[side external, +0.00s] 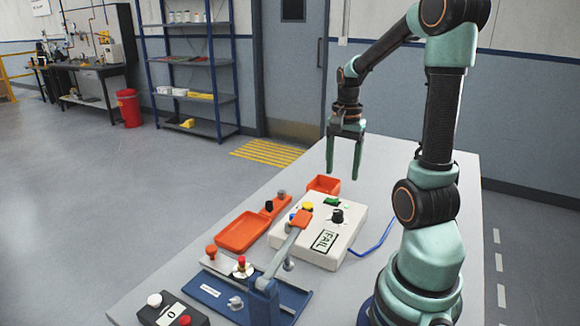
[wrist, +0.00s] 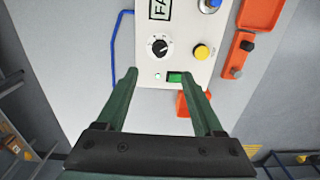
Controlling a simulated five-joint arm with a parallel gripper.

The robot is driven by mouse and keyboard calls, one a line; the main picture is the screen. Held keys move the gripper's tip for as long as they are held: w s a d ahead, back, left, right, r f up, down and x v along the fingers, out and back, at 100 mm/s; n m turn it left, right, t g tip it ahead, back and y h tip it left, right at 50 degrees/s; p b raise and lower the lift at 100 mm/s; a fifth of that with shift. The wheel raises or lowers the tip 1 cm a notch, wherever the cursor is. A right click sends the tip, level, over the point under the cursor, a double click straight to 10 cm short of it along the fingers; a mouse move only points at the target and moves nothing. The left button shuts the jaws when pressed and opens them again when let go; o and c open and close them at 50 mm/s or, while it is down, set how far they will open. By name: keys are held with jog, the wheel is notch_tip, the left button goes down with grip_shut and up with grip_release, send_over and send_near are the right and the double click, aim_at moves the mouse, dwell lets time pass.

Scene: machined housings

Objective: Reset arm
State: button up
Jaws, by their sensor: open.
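My gripper (side external: 344,160) is open and empty. In the side external view it hangs above the far part of the table, fingers pointing down, apart from everything below. In the wrist view the two green fingers of my gripper (wrist: 165,85) stand wide apart with nothing between them. Beyond the fingertips is a white control box (side external: 345,245) with a black knob (side external: 337,215), a green switch (side external: 331,201), a yellow button (wrist: 202,52) and a panel reading FAIL (side external: 324,241).
An orange tray (side external: 243,232) and a small orange bin (side external: 323,184) lie near the box. A blue fixture (side external: 215,288) with a lever arm (side external: 283,250) stands in front. A button box (side external: 165,312) is at the near edge. A blue cable (side external: 378,243) runs right of the white box.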

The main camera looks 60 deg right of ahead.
jog(key=w+a+r+n+t, duration=0.1)
jog(key=a+r+n+t, duration=0.1)
jog(key=a+n, duration=0.4)
jog(key=w+a+r+n+t, duration=0.1)
jog(key=w+a+r+n, duration=0.1)
jog(key=a+n, duration=0.4)
jog(key=w+a+r+n+t, duration=0.2)
jog(key=a+n, duration=0.4)
jog(key=a, duration=0.6)
jog(key=shift+w+r+t, duration=0.25)
jog(key=shift+r+t, duration=0.05)
jog(key=shift+r, duration=0.35)
